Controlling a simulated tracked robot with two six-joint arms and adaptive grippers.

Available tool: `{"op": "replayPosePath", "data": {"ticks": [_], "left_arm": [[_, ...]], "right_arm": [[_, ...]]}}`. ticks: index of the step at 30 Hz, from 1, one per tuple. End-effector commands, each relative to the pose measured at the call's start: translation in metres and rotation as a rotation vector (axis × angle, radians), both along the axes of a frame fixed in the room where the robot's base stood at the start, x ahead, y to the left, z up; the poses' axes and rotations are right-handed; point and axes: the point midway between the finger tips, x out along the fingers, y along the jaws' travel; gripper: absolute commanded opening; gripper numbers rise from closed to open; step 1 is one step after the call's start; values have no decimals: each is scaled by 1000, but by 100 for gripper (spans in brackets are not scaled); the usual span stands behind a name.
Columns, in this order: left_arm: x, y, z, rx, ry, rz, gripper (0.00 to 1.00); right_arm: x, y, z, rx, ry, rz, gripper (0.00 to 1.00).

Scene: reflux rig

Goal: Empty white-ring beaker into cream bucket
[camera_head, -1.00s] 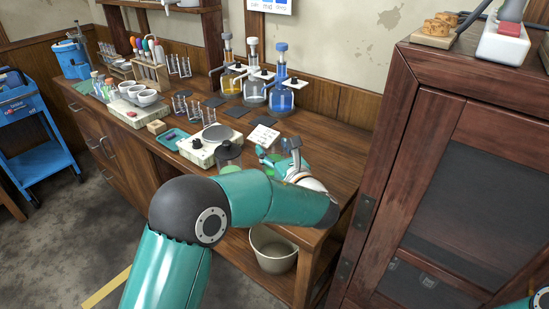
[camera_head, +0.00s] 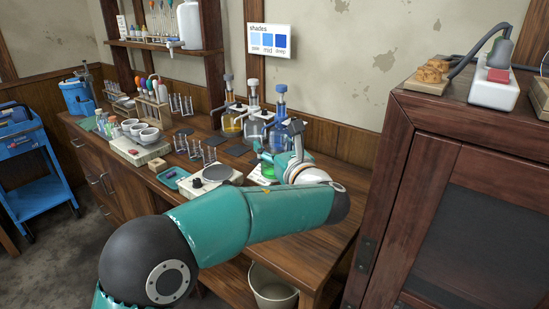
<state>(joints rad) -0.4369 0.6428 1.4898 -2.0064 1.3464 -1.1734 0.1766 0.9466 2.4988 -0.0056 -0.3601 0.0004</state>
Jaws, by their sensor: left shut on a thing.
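My left gripper (camera_head: 287,142) is at the right part of the wooden bench, shut on a small glass beaker with green liquid (camera_head: 267,170). The beaker shows only partly beside the gripper. I cannot make out a white ring on it, or whether it touches the bench. The cream bucket (camera_head: 270,291) stands low, below the front edge of the bench. Its upper part shows, and the picture's bottom edge cuts off the rest. My left arm crosses in front of the bench between gripper and bucket. My right gripper is not in view.
A hotplate (camera_head: 212,179) and a teal tray (camera_head: 172,178) lie left of the gripper. Tube racks and white bowls (camera_head: 149,135) fill the left. A dark wooden cabinet (camera_head: 415,180) closes off the right.

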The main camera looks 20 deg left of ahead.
Motion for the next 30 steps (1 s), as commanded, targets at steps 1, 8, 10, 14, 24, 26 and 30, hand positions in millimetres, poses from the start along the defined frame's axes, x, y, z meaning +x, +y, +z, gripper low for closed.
{"op": "replayPosePath", "data": {"ticks": [1,8,10,14,24,26,30], "left_arm": [[0,0,6,-2,-4,0,18],[0,0,21,-2,-3,1,18],[0,0,27,0,-3,1,18],[0,0,42,-1,-3,0,18],[0,0,79,0,-1,0,18],[0,0,81,0,-1,0,18],[0,0,79,0,-1,0,18]], "right_arm": [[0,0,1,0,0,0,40],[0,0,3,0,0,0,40],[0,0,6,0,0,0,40],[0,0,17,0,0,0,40],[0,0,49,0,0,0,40],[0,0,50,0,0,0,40],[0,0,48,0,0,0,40]]}}
